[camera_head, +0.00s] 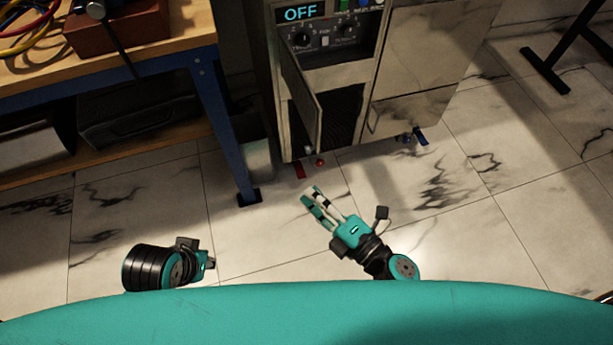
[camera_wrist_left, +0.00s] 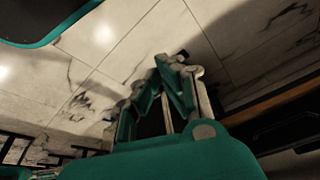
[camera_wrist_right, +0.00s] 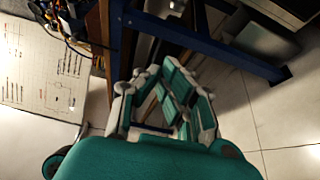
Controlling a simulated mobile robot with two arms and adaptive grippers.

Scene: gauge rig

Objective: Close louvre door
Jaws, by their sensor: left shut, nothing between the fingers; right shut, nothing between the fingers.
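The louvre door (camera_head: 303,97) is a narrow grey panel on the front of the grey cabinet in the head view. It stands open, swung out at the left side of a dark opening (camera_head: 342,118). My right gripper (camera_head: 314,196) is shut and empty, low in front of the door and apart from it, with its fingers pointing up and left in the picture. It also shows in the right wrist view (camera_wrist_right: 160,72). My left gripper (camera_head: 209,261) is at the lower left, far from the door, and is shut and empty in the left wrist view (camera_wrist_left: 172,62).
A control panel (camera_head: 325,38) reading OFF sits above the opening. A workbench with a blue leg (camera_head: 228,130) stands left of the cabinet. A pale bin (camera_head: 258,160) stands between them.

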